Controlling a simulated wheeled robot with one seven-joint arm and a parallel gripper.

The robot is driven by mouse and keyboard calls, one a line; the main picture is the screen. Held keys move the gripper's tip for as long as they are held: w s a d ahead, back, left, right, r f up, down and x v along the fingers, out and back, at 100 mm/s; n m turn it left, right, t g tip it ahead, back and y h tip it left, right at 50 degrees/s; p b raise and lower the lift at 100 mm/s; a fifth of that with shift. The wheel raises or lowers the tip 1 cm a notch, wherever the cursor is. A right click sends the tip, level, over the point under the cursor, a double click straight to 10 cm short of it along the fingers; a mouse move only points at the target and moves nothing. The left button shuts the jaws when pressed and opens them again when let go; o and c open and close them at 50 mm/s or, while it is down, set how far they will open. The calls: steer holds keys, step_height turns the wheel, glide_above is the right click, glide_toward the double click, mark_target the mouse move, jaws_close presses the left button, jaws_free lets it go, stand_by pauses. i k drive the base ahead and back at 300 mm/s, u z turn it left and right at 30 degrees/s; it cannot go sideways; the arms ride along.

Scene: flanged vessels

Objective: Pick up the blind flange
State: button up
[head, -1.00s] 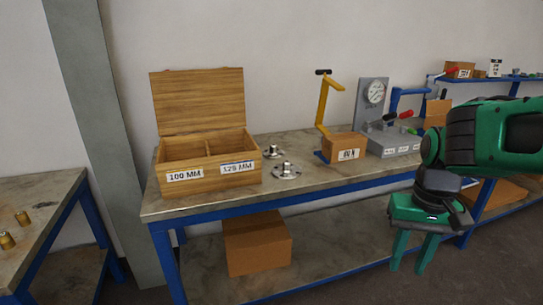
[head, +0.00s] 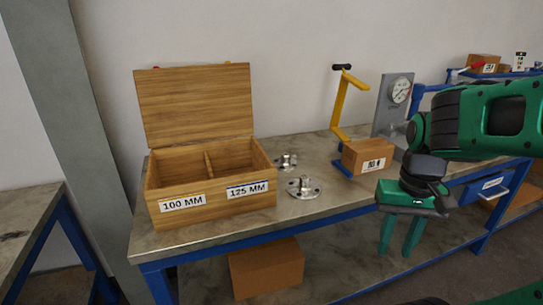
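Two metal flanges with raised centre stubs lie flat on the workbench, right of the wooden box. The nearer flange (head: 304,188) is a round disc with bolt holes. The farther flange (head: 286,162) sits behind it, close to the box, and looks smaller. I cannot tell from here which one the task means. My gripper (head: 400,250) hangs pointing down, in front of the bench's front edge and to the right of both flanges. Its two green fingers are apart with nothing between them.
The open wooden box (head: 212,190) has two compartments, labelled 100 MM and 125 MM. A small carton (head: 367,157), a yellow-handled tool (head: 341,104) and a gauge stand (head: 393,105) stand right of the flanges. Another carton (head: 266,268) is below the bench (head: 240,228).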

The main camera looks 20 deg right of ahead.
mark_target(283, 164)
steer(key=i, duration=0.95)
steer(key=z, duration=0.05)
